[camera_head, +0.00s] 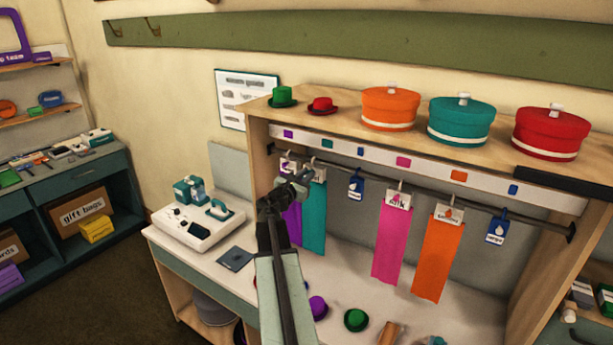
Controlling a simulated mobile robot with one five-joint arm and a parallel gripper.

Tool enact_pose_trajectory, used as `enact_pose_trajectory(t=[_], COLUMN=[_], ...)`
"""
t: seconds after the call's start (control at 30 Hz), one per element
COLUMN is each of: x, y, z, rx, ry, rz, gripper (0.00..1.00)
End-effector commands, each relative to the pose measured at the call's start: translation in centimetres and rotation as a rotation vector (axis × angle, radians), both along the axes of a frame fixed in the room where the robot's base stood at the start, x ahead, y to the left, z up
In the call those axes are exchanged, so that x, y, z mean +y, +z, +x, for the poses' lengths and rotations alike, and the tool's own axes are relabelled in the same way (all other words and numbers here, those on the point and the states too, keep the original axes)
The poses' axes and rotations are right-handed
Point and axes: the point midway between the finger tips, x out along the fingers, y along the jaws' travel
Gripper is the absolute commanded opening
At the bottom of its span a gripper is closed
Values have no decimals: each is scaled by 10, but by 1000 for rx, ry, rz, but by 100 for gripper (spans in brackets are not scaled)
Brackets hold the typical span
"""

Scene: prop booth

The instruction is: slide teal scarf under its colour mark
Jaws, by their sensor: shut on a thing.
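The teal scarf (315,220) hangs from the dark rail on a white card, just right of the purple scarf (292,225). The teal colour mark (327,143) is on the white strip above the rail. The scarf's card hangs below this mark, perhaps slightly to its left. My gripper (303,179) is at the top of the teal scarf and shut on it. The gripper hides part of the card and the left edge of the scarf, so the exact grip is hard to see.
A blue tag (356,185) hangs right of the teal scarf, with a gap between them. Further right hang the pink scarf (388,250), the orange scarf (437,260) and another blue tag (497,229). Small hats, including a green one (356,320), lie on the counter below.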

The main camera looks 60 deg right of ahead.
Motion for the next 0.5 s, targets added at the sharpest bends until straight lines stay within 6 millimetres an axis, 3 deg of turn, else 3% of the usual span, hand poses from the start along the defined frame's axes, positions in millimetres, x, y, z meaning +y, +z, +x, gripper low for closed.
enact_pose_trajectory(t=[0.27, 0.5], x=[0, 2], y=[0, 0], z=[-6, -46], rx=[1, 0], ry=[-1, -2], rz=[-1, -1], gripper=[0, 0])
